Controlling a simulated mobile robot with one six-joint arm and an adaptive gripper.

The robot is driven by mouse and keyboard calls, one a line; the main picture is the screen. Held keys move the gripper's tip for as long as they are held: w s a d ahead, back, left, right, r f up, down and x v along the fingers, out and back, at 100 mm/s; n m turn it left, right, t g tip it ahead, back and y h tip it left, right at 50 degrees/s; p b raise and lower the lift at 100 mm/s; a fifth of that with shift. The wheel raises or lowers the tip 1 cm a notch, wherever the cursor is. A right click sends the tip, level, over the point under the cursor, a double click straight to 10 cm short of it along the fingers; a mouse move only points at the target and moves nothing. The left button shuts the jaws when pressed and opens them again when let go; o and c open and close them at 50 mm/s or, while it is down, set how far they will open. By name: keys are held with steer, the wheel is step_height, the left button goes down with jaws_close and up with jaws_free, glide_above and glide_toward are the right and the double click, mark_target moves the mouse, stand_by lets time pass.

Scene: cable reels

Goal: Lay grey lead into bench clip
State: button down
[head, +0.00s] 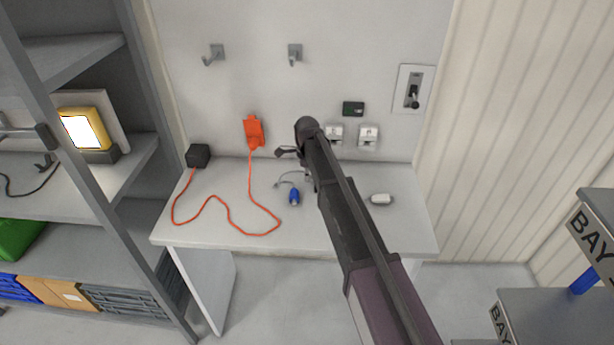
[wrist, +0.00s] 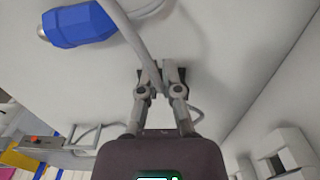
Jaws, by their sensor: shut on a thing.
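The grey lead (head: 283,174) lies over the bench with its blue plug (head: 294,197) near the middle of the top. In the wrist view, my gripper (wrist: 161,76) is shut on the grey lead (wrist: 137,45), close to the bench top. The blue plug (wrist: 78,25) is at the upper left there, apart from the fingers. The lead's loose part shows behind the fingers. In the head view my arm hides the fingertips and part of the lead. I cannot make out the bench clip with certainty.
An orange cable (head: 230,222) winds over the bench's left side from a black box (head: 199,156) to an orange plug (head: 254,132) at the wall. A white object (head: 381,199) lies at the right. White sockets (head: 368,136) and hooks (head: 295,54) are on the wall. Shelves stand left.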

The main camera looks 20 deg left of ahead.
mark_target(308, 188)
steer(key=shift+f+b, duration=1.65)
steer(key=shift+s+d+f+b, duration=0.15)
steer(key=shift+s+d+b, duration=0.2)
steer(key=shift+s+b, duration=0.4)
steer(key=c, duration=1.4)
jaws_free()
steer(key=shift+f, duration=0.1)
steer(key=shift+c, duration=1.3)
jaws_free()
steer(key=shift+w+a+f, duration=0.1)
steer(key=shift+w+f, duration=0.2)
steer(key=shift+f, duration=0.05)
steer(key=shift+o, duration=1.2)
steer(key=shift+r, duration=0.1)
